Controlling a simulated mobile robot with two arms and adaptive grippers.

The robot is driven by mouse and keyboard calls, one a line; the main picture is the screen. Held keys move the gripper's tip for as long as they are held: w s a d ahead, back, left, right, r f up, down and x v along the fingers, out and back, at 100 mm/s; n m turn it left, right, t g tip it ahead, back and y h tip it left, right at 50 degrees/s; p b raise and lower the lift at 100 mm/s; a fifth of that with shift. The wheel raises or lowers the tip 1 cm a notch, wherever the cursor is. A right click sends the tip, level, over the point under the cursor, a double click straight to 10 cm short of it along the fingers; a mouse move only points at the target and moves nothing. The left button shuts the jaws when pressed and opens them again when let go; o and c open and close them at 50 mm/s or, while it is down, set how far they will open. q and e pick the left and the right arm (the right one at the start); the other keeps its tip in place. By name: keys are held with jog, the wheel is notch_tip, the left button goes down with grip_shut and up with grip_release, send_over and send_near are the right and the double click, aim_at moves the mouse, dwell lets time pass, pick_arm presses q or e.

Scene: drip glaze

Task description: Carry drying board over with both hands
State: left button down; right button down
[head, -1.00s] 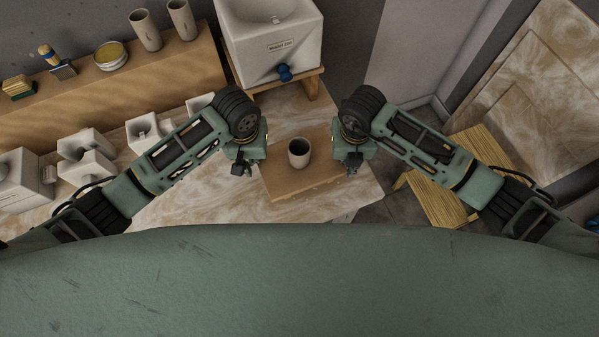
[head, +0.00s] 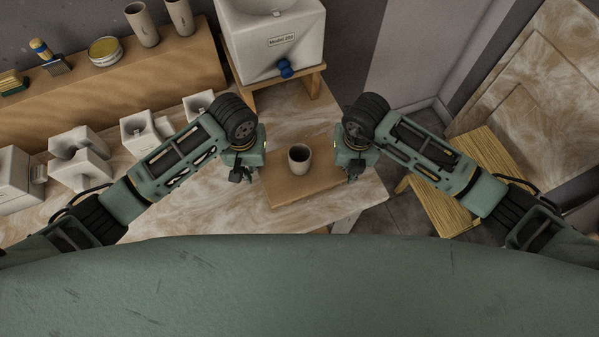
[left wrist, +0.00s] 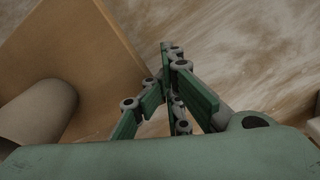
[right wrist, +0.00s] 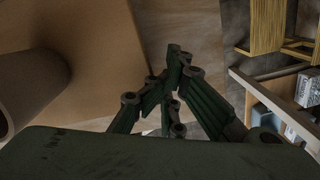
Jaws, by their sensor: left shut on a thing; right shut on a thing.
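The drying board (head: 300,190) is a flat tan wooden panel between my two grippers in the head view, over the marbled table. A grey-brown cup (head: 299,157) stands upright on it. My left gripper (head: 243,176) is shut on the board's left edge. My right gripper (head: 353,174) is shut on its right edge. The left wrist view shows the board (left wrist: 95,60) and part of the cup (left wrist: 35,115) beside the fingers. The right wrist view shows the board (right wrist: 90,60) and the cup (right wrist: 28,85) too. Whether the board touches the table is unclear.
The marbled table (head: 230,208) carries several white moulds (head: 80,160) at the left. A white tank (head: 270,45) on a wooden stand is behind the board. A slatted wooden stool (head: 462,180) stands to the right, with dark floor between it and the table.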

pick_arm(q)
jog(key=c, duration=2.5)
grip_release()
jog(key=shift+a, duration=0.75)
pick_arm(e)
jog(key=shift+d+r, duration=0.1)
jog(key=shift+d, duration=0.6)
pick_arm(q)
jog(key=o, duration=0.5)
jog(key=shift+a, duration=0.5)
pick_arm(e)
jog(key=shift+d, duration=0.5)
jog(key=c, duration=2)
grip_release()
pick_arm(q)
jog(key=shift+r, duration=0.1)
pick_arm(e)
jog(key=shift+r, duration=0.15)
pick_arm(q)
notch_tip(320, 180, up, 12)
jog(key=shift+s, duration=0.4)
pick_arm(e)
notch_tip(320, 180, up, 12)
jog(key=shift+s+f, duration=0.2)
jog(key=shift+s, duration=0.25)
